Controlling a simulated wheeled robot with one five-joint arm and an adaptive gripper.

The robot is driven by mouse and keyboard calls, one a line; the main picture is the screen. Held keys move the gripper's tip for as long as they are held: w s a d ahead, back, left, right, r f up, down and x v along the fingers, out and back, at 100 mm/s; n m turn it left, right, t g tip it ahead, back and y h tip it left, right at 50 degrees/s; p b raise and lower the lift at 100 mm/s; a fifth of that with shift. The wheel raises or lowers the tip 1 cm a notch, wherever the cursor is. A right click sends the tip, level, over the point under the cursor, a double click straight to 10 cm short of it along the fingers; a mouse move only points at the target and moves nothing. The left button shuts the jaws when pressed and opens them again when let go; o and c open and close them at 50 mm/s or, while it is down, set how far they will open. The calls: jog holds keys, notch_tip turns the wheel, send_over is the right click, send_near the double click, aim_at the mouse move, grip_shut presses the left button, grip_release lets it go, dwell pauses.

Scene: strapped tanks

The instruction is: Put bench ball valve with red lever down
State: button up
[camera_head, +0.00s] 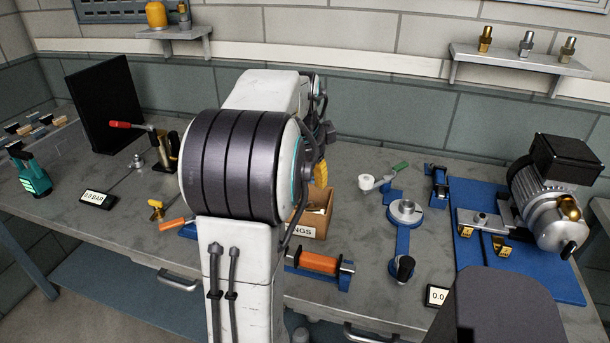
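A red-handled lever (120,125) shows at the left of the bench, its thin grey rod running right to a brass-coloured body (164,150) beside my arm. This looks like the ball valve, but its right side and base are unclear. My arm fills the middle of the view and reaches away over the bench. My gripper's fingers are hidden behind the arm links, so I cannot see whether they hold anything. A dark and yellow part shows at the arm's right edge; I cannot tell what it belongs to.
A small brass valve (156,208) lies front left on the bench (120,228). A brown labelled box (314,218) stands behind my arm. An orange roller (319,263), a blue fixture (403,238) and a motor (546,205) on a blue plate crowd the right. Bare bench shows at the front left.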

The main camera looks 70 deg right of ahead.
jog(key=w+a+n+t+y, duration=0.1)
jog(key=w+a+n, duration=0.7)
jog(key=a, duration=0.3)
jog(key=w+a+n+t+y, duration=0.1)
jog(key=w+a+n, duration=0.7)
jog(key=a, duration=0.3)
jog(key=s+a+f+n+y, duration=0.1)
jog(key=s+a+f+n, duration=0.1)
jog(key=a+n, duration=0.7)
jog(key=s+a+f+n+y, duration=0.1)
jog(key=s+a+f+n, duration=0.2)
jog(key=a+n, duration=0.6)
jog(key=a, duration=0.4)
jog(key=shift+f+t, duration=0.3)
jog(key=shift+t, duration=0.1)
jog(key=shift+r+p, duration=0.8)
jog(key=shift+r, duration=0.2)
